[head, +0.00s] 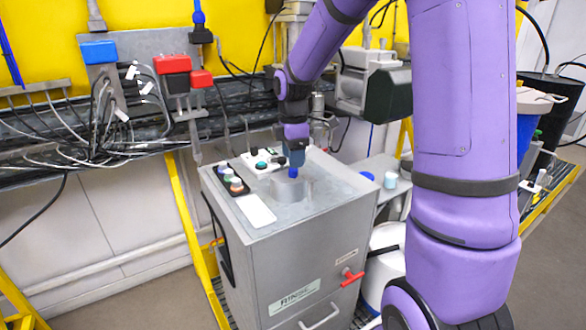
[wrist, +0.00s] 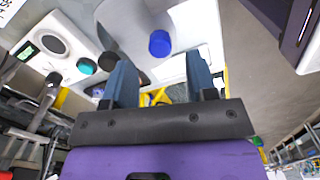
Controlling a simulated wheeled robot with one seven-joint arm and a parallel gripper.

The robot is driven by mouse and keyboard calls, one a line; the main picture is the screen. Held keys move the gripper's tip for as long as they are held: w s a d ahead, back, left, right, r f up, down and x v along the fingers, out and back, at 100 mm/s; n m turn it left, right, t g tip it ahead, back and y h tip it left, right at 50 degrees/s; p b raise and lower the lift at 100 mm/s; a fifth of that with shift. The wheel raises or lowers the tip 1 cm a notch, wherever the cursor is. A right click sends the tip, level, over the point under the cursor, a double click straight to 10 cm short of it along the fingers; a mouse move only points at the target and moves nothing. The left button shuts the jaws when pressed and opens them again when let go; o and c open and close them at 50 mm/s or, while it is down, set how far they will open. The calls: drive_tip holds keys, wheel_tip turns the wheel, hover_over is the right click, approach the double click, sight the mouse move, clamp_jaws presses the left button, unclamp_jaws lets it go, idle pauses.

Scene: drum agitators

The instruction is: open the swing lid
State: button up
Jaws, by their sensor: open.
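A grey metal cabinet (head: 300,255) stands in the middle of the head view. A round grey lid (head: 312,188) is on its top and seems to lie flat. A blue knob (head: 293,173) stands up at the lid. My gripper (head: 295,160) points down just above the knob, partly covering the area behind it. In the wrist view my gripper (wrist: 160,68) is open, with two blue-grey fingers apart and nothing between them. The blue knob (wrist: 159,43) lies ahead of the fingertips, roughly centred between them. The grey lid (wrist: 130,22) shows beside it.
A control panel with several buttons (head: 232,180) sits on the cabinet's left side, near a white plate (head: 256,210). A red valve handle (head: 351,277) sticks out of the front. Cables and yellow frames (head: 190,235) crowd the left. Shelves and containers stand at right.

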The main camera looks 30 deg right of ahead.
sight(292, 171)
drive_tip(key=shift+f, duration=2.1)
clamp_jaws()
